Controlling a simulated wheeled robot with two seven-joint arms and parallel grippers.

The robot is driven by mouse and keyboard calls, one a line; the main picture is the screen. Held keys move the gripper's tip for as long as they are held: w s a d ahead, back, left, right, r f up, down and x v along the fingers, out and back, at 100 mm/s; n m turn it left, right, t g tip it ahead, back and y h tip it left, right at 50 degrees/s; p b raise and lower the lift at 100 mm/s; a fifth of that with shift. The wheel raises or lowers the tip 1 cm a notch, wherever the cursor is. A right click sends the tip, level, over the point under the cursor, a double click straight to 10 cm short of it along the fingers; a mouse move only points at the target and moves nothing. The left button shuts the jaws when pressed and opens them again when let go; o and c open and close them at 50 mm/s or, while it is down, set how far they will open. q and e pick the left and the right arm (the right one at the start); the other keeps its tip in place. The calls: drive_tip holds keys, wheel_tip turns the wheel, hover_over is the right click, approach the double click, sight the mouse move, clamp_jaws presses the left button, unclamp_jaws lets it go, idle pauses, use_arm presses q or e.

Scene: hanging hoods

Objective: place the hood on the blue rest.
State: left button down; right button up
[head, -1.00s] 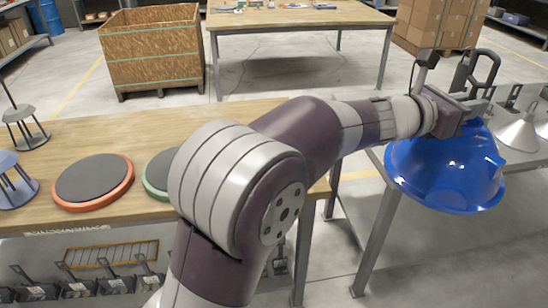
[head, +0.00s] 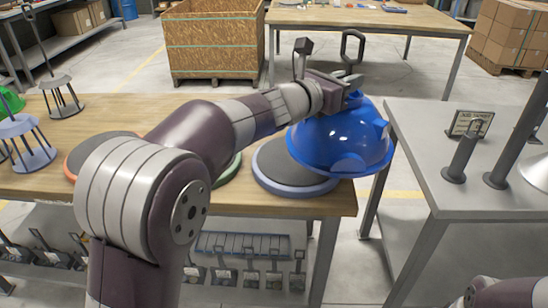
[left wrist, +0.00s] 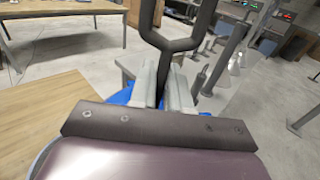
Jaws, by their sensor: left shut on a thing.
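The hood (head: 338,142) is a shiny blue dome with an open lower rim and a dark loop handle (head: 352,47) on top. My left gripper (head: 350,82) is shut on it at the handle's base; the left wrist view shows the fingers (left wrist: 163,90) around the dark stem, with slivers of blue hood (left wrist: 122,95) below. The blue rest (head: 268,172) is a round dark pad with a blue rim at the wooden table's right end. The hood overlaps its right part and sits off to the right; whether they touch I cannot tell. My right gripper is not in view.
An orange-rimmed rest (head: 75,160) and a green-rimmed rest (head: 232,168), partly behind my arm, share the wooden table (head: 310,203). Small stools stand at its left. A grey table (head: 425,150) with posts and a sign (head: 470,123) stands right, across a gap.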

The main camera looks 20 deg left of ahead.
use_arm(q)
drive_tip(key=shift+w+a+f, duration=0.2)
drive_tip(key=shift+w+a, duration=0.05)
drive_tip(key=shift+a, duration=0.4)
drive_tip(key=w+a+f, duration=0.5)
drive_tip(key=a+f, duration=0.4)
drive_tip(key=f, duration=0.1)
drive_tip(key=shift+w+a+f, duration=0.25)
drive_tip(key=shift+w+f, duration=0.05)
drive_tip(key=shift+w, duration=0.05)
drive_tip(key=shift+f, duration=0.2)
drive_tip(key=c, duration=1.1)
unclamp_jaws()
